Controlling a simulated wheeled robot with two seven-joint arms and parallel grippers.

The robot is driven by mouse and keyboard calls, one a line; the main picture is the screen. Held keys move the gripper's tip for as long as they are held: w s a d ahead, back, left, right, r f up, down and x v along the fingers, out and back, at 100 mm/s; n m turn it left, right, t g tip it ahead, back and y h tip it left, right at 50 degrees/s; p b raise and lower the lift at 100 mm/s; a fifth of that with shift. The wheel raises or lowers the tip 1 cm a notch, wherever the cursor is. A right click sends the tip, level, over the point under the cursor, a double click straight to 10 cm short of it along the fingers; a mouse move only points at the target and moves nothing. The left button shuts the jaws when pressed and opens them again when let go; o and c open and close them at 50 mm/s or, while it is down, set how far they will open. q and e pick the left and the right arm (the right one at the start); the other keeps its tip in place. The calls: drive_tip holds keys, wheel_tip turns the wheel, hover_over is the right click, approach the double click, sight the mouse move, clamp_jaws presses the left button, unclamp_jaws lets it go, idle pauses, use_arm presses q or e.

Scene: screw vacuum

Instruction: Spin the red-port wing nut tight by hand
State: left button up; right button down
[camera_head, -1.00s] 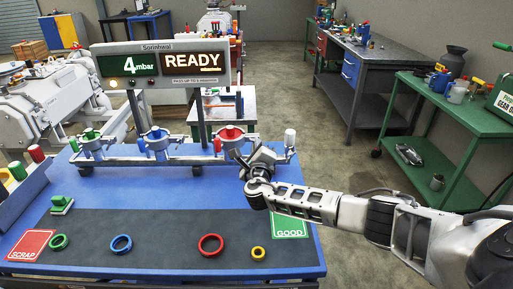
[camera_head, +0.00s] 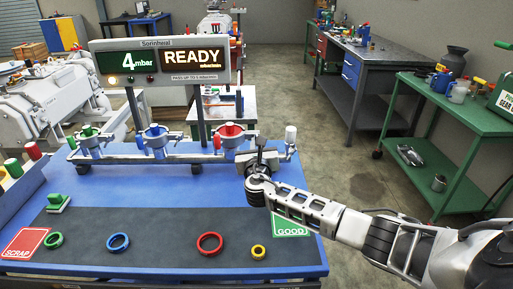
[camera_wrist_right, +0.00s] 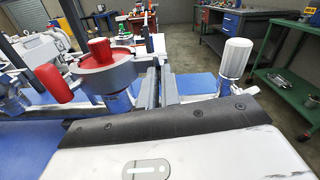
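The red port (camera_head: 231,131) is the rightmost of three coloured ports on the manifold. Its red top (camera_wrist_right: 102,52) and a red handle (camera_wrist_right: 52,83) show large in the right wrist view. My right gripper (camera_head: 261,152) is just right of this port, beside its clamp. In the right wrist view the two fingers (camera_wrist_right: 158,85) point ahead, close together with a narrow gap. I cannot make out the wing nut, nor whether the fingers hold it. My left gripper is not in view.
A white cylinder (camera_head: 291,136) stands at the manifold's right end, close to my right gripper. The display (camera_head: 160,62) reads 4 mbar and READY. Coloured rings, including a red one (camera_head: 210,244), lie on the dark mat (camera_head: 180,225).

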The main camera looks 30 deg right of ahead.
use_arm(q)
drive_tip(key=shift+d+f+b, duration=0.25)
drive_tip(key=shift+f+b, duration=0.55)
drive_tip(key=shift+b, duration=0.75)
use_arm(e)
drive_tip(key=shift+m, duration=3.6)
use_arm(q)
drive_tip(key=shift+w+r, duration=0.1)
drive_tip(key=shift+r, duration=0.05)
use_arm(e)
drive_tip(key=c, duration=1.6)
unclamp_jaws()
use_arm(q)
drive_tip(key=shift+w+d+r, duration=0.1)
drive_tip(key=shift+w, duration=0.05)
use_arm(e)
drive_tip(key=v, duration=1.6)
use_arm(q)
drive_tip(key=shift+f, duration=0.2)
